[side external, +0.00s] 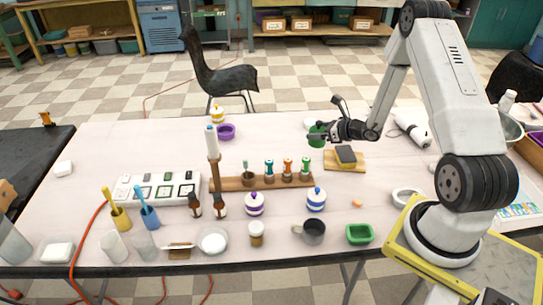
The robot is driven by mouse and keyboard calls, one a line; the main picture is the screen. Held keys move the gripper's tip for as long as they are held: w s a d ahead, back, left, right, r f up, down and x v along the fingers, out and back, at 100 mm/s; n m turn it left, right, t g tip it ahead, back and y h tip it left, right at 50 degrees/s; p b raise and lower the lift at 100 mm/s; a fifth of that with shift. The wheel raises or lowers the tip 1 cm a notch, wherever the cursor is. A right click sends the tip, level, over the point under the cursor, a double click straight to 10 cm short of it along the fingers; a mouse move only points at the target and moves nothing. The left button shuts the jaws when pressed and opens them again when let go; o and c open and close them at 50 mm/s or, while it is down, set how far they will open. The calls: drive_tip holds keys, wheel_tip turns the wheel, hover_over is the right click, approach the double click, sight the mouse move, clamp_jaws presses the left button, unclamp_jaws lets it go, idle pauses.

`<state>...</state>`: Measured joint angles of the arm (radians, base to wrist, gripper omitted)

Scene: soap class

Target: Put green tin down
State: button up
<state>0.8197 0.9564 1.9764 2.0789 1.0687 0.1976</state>
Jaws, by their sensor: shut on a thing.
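The green tin (317,136) is a small round dark-green container at the back middle of the white table. My gripper (326,134) is at its right side, coming in from the right, and is shut on the tin. The fingers partly cover the tin. I cannot tell from this view whether the tin's base touches the table or hangs a little above it.
A wooden board (345,160) with a dark block is just in front of my gripper. A white round item (309,122) is behind the tin. A purple bowl (226,132) stands to the left. A wooden rack (262,182) with several stamps lies in front. Table between bowl and tin is clear.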

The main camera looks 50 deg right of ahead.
drive_tip(key=w+a, duration=0.1)
drive_tip(key=a, duration=0.2)
drive_tip(key=w+a+n+y, duration=0.1)
drive_tip(key=a, duration=0.2)
drive_tip(key=w+a+n+y, duration=0.1)
drive_tip(key=a, duration=0.2)
drive_tip(key=shift+w+r+g, duration=0.1)
drive_tip(key=shift+w+g, duration=0.05)
drive_tip(key=shift+g, duration=0.15)
drive_tip(key=shift+w+d, duration=0.1)
drive_tip(key=shift+w+d+f, duration=0.6)
drive_tip(key=shift+w+f, duration=1)
drive_tip(key=shift+w, duration=0.55)
drive_tip(key=shift+w+d+f, duration=0.65)
drive_tip(key=shift+w+f, duration=0.9)
drive_tip(key=shift+w, duration=0.6)
drive_tip(key=shift+w+d+f, duration=0.6)
drive_tip(key=shift+w+f, duration=1)
drive_tip(key=shift+w, duration=0.55)
drive_tip(key=shift+w+f, duration=0.1)
drive_tip(key=shift+f, duration=1.6)
drive_tip(key=shift+f, duration=0.15)
